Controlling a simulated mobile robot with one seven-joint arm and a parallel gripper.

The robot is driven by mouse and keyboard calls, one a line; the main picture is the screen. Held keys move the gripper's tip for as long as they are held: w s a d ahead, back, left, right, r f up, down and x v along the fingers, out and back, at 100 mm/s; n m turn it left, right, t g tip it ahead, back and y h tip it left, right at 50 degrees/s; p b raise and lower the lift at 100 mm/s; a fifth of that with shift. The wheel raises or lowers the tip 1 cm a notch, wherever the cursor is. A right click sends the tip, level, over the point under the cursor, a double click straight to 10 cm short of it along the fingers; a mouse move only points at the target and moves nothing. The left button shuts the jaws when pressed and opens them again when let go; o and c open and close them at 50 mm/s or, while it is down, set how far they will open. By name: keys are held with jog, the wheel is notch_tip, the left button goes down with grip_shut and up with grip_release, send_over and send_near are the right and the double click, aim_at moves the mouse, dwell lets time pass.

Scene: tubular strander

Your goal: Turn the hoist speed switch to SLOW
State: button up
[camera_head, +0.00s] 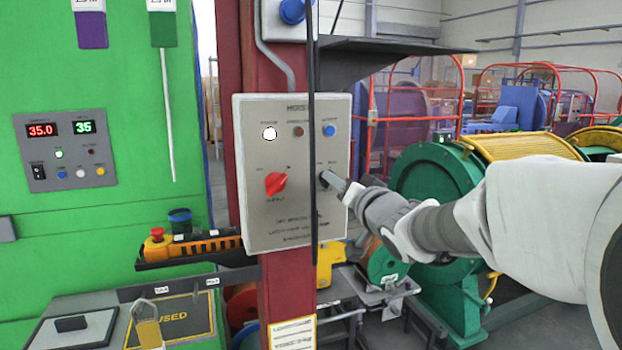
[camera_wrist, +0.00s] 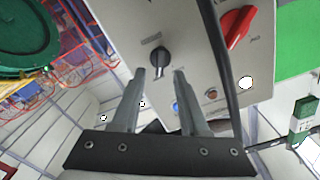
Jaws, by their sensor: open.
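The grey hoist panel (camera_head: 291,215) is on a dark red column. Its red rotary knob (camera_head: 275,183) also shows in the wrist view (camera_wrist: 236,26). A black rotary switch (camera_wrist: 160,60) is to the right of the red knob in the head view, where my gripper mostly hides it. My gripper (camera_head: 332,182) is at the panel's right side. In the wrist view, my gripper (camera_wrist: 159,74) is open, with its fingertips apart and the black switch just beyond and between them. I cannot tell whether they touch it. The small labels are too blurred to read with certainty.
A black cable (camera_head: 313,130) hangs in front of the panel, close to my gripper, and also crosses the wrist view (camera_wrist: 212,75). A dark shelf (camera_head: 385,48) juts out above. An orange pendant (camera_head: 190,245) is at lower left. Green machinery (camera_head: 437,190) stands behind my arm.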

jog(key=shift+x, duration=1.3)
grip_shut()
